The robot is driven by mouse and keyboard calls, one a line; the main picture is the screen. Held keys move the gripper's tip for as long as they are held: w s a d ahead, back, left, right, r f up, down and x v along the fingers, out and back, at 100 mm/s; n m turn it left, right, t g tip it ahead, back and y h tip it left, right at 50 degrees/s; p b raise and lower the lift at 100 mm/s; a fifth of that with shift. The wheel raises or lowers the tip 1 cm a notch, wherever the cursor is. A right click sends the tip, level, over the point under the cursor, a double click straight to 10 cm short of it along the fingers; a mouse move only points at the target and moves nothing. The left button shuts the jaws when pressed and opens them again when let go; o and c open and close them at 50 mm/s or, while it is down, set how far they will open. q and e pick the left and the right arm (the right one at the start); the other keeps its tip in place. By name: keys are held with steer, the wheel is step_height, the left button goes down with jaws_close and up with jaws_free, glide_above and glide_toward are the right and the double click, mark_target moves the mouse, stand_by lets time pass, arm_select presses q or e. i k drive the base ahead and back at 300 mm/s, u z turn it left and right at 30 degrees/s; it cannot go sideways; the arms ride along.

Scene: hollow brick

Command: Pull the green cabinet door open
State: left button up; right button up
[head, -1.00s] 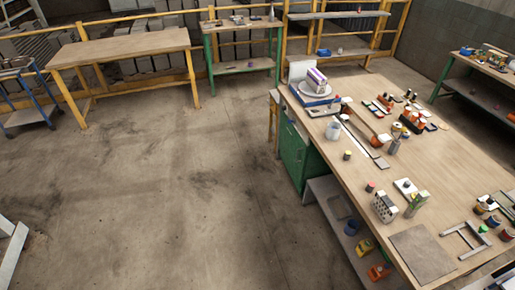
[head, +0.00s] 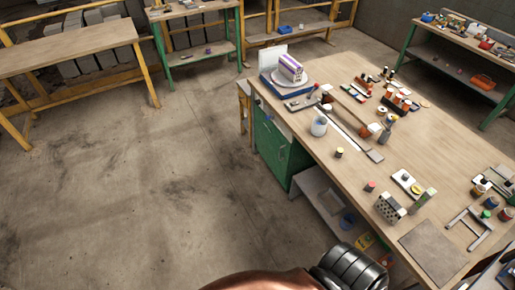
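The green cabinet door (head: 272,148) is under the left end of the large wooden workbench (head: 330,171), facing the open floor. It looks shut. A small light handle seems to show near its right edge, too small to be sure. A copper and black piece of my own arm shows at the bottom edge, well in front of the cabinet. No fingertips of either gripper are in view.
A grey shelf (head: 318,193) sits beside the cabinet, under the bench. The concrete floor (head: 150,200) left of the cabinet is clear. Other tables stand at the back.

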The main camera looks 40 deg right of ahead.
mark_target(277, 149)
steer(key=z, duration=0.15)
steer(key=i, duration=1.05)
steer(key=z, duration=0.8)
steer(key=i, duration=0.45)
steer(key=z, duration=0.3)
